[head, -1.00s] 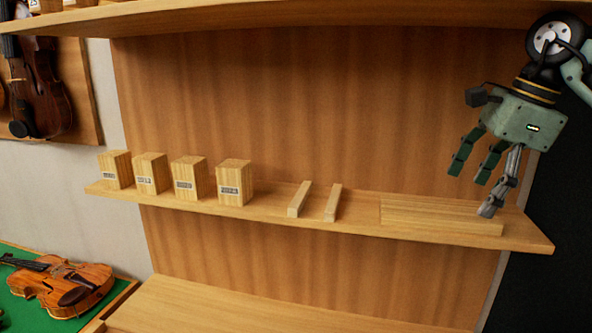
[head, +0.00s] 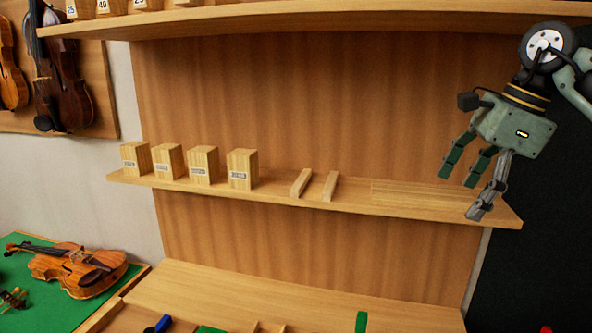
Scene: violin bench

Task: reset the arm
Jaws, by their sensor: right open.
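My right gripper (head: 469,198) is at the right of the head view, its arm coming in from the upper right. It is open and empty, fingers pointing down, in front of the right end of the middle shelf (head: 350,203). Whether it touches the shelf I cannot tell. My left gripper is not in view.
Several labelled wooden blocks (head: 242,169) stand on the shelf's left half, with two thin wooden strips (head: 301,183) to their right. An upper shelf (head: 300,16) runs above. A violin (head: 80,268) lies on a green mat (head: 45,312) at lower left. A wooden bench surface (head: 230,290) is below.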

